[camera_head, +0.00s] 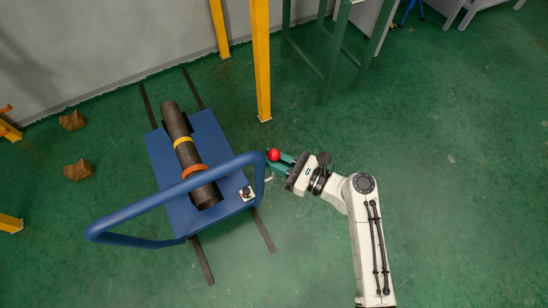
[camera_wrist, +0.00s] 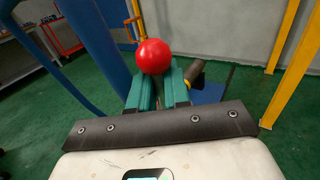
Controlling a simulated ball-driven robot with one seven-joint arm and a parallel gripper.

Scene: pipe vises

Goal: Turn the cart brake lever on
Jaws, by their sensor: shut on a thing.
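The cart is a blue flatbed (camera_head: 163,157) with a bent blue push handle (camera_head: 150,205). A lever with a round red knob (camera_head: 273,155) stands at the cart's right side, beside the handle's end. My gripper (camera_head: 281,160) is at the lever from the right, with its green fingers shut on it just by the knob. In the wrist view the red knob (camera_wrist: 152,56) sits at the tips of the green fingers. The lever's shaft below the knob is mostly hidden by the fingers.
A dark pipe (camera_head: 176,120) with yellow and orange bands lies on the cart. A small switch box (camera_head: 247,193) sits at the cart's corner. A yellow post (camera_head: 261,60) and green frame (camera_head: 330,60) stand behind. The floor at right is clear.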

